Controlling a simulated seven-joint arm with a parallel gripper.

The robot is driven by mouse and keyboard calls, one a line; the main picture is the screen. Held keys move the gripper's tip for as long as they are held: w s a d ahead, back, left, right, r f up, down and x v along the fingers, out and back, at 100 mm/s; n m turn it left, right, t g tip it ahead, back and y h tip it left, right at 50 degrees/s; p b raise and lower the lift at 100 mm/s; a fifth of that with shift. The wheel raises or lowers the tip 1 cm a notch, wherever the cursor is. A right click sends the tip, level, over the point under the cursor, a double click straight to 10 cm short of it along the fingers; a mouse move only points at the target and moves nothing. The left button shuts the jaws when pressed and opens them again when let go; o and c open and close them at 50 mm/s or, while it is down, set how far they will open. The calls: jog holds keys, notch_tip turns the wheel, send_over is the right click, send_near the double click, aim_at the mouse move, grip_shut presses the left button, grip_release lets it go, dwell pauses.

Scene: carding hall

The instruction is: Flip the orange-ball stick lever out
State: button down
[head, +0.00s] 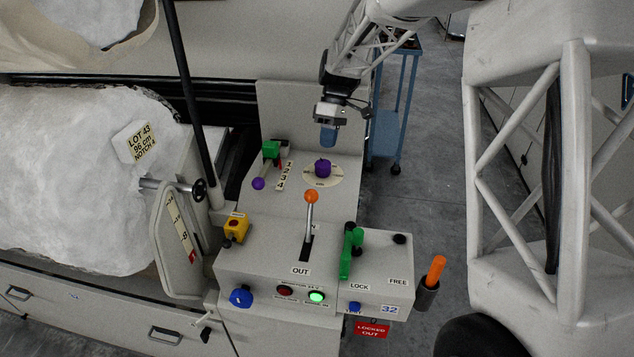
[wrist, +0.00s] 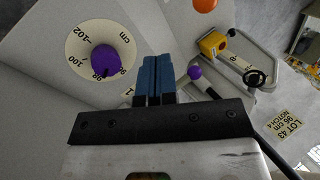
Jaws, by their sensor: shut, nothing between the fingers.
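The orange-ball stick lever (head: 311,198) stands nearly upright from a slot in the sloped front of the control box, above the OUT label (head: 300,271). Its orange ball also shows at the top edge of the wrist view (wrist: 205,4); its stick is out of that frame. My gripper (head: 327,138) hangs above and behind the lever, over the panel near the purple dial knob (head: 323,168). Its blue fingers (wrist: 157,78) are together and hold nothing. My gripper is apart from the lever.
A green lever (head: 351,250) stands by the LOCK label, right of the stick. A numbered lever with a purple ball (head: 258,184) and a yellow switch box (head: 236,228) are at left. A black upright bar (head: 184,90) rises behind. An orange handle (head: 434,270) is right.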

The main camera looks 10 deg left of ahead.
jog(key=shift+s+f, duration=0.1)
jog(key=shift+f, duration=0.05)
jog(key=x, duration=0.9)
jog(key=shift+s+a, duration=0.2)
jog(key=shift+s, duration=0.85)
jog(key=shift+s+a, duration=0.15)
jog(key=shift+s, duration=0.9)
jog(key=shift+s, duration=0.15)
